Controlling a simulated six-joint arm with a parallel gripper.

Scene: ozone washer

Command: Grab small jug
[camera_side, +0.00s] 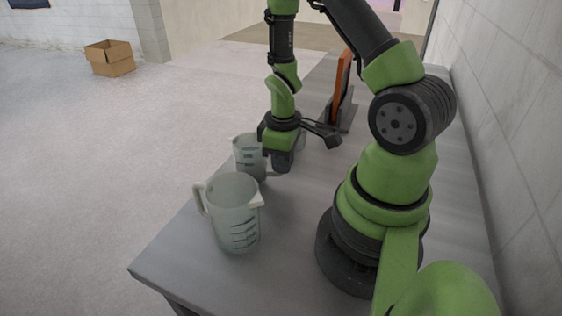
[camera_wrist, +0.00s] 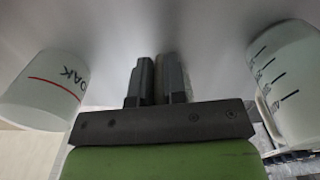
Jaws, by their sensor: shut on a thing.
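The small jug (camera_side: 247,156) is a translucent grey measuring jug standing on the grey table. It is behind the larger measuring jug (camera_side: 236,217), which has dark graduation marks and a handle at its left. My gripper (camera_side: 283,165) is low over the table, directly right of the small jug. Its fingers (camera_wrist: 155,70) are close together in the wrist view, with a thin greyish strip between them. They are shut on the small jug, seemingly at its handle; the contact itself is mostly hidden.
In the wrist view a white vessel (camera_wrist: 45,90) with a red line and dark letters is at left, and a vessel with scale marks (camera_wrist: 287,85) is at right. An orange upright piece (camera_side: 342,85) stands behind my gripper. A cardboard box (camera_side: 110,58) is on the floor.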

